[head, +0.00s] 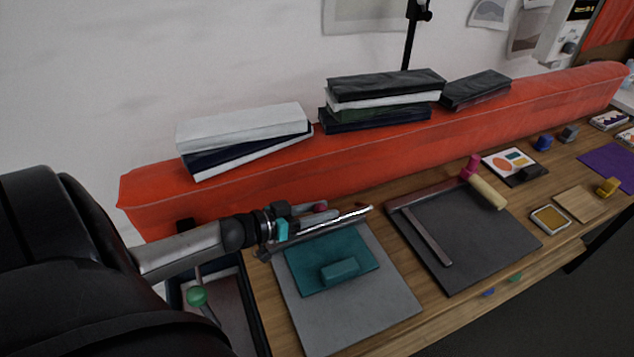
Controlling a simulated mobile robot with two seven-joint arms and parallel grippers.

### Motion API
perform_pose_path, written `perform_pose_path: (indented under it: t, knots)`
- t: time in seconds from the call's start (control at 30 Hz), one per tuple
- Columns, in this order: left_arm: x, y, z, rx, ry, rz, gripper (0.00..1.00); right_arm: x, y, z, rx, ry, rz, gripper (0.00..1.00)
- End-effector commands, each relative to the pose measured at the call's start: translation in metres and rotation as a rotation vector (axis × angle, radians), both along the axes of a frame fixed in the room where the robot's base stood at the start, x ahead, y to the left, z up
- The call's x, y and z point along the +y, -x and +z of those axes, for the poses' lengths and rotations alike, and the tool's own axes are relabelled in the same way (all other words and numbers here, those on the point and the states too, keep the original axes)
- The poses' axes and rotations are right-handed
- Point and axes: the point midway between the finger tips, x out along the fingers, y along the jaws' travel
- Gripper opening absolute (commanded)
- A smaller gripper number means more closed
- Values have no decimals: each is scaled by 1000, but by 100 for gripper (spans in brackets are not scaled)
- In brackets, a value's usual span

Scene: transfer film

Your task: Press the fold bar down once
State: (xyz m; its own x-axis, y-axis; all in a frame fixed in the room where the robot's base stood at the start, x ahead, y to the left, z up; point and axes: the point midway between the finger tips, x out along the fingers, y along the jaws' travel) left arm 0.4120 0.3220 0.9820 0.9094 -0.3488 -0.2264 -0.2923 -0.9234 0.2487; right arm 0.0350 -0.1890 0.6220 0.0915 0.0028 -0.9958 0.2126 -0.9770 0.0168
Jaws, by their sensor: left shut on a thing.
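The fold bar (347,217), a long thin bar with a bright metal edge, lies along the back of a grey board (385,300). My left gripper (318,214) is over the bar's back side, its arm coming in from the left. It is shut on a small dark pink knob (320,208) that seems to belong to the bar; the fingers partly hide it. I cannot tell exactly how far the bar is above the board. A teal sheet (305,282) with a teal block (340,270) on it lies on the board before the bar. My right gripper is not in view.
To the right is a dark board (480,240) with a hinged bar (427,237) and a cream handle (487,192). A red padded ledge (350,165) with stacked books (385,95) runs behind. A dark tray with a green knob (197,296) is at left.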

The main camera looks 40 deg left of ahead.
Motion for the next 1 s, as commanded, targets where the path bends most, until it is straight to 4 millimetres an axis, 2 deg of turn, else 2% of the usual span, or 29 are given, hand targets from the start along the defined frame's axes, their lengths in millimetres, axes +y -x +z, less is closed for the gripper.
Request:
perform_pose_path:
  t: [0.2,0.57,1.0]
  knots:
    - [-15,8,-13,-93,-174,1,0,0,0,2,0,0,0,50]
    - [-28,14,-31,-216,-413,-1,0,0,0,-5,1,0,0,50]
    - [-33,18,-41,-209,-410,-4,0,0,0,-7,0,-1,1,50]
